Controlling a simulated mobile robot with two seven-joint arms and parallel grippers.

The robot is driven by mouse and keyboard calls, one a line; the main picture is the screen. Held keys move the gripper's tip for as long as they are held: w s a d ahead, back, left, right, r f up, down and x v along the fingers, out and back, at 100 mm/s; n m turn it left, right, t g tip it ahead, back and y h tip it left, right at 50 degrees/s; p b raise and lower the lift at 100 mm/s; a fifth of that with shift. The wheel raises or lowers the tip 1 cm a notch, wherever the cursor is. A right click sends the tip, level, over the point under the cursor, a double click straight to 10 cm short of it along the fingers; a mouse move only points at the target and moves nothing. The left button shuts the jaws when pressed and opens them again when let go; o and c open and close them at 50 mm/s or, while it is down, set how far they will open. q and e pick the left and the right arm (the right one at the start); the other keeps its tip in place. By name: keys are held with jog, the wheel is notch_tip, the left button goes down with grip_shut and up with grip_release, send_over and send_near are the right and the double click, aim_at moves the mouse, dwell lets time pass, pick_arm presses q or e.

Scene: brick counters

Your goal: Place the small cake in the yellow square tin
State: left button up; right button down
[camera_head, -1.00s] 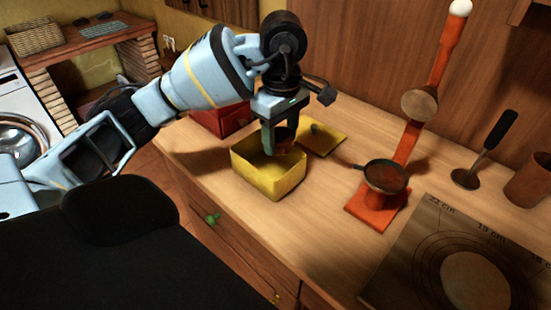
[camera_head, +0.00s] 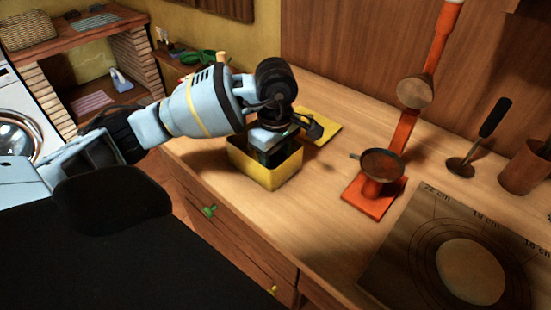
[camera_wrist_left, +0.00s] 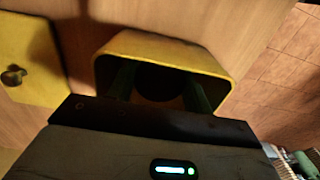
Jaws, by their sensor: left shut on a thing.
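The yellow square tin (camera_head: 268,178) stands open on the wooden counter. It also shows in the left wrist view (camera_wrist_left: 165,42). My left gripper (camera_head: 272,155) points down with its fingers inside the tin. In the left wrist view its two green fingers (camera_wrist_left: 160,90) are on either side of a dark round thing (camera_wrist_left: 158,80), which looks like the small cake. The gripper is shut on it, below the tin's rim. Whether the cake touches the tin's floor is hidden. My right gripper is not in view.
A yellow lid (camera_head: 320,127) with a small knob (camera_wrist_left: 13,76) lies flat behind the tin. An orange stand (camera_head: 372,196) with a small pan (camera_head: 381,163) is to the right. A round-marked board (camera_head: 440,255) and a brown cup (camera_head: 525,168) are farther right.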

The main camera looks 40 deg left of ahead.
aim_at(276, 158)
pick_arm(q)
jog(key=shift+f, duration=0.25)
jog(key=shift+f, duration=0.1)
jog(key=o, duration=0.7)
notch_tip(276, 158, up, 12)
jog(key=shift+r+p, duration=0.25)
jog(key=shift+p, duration=0.2)
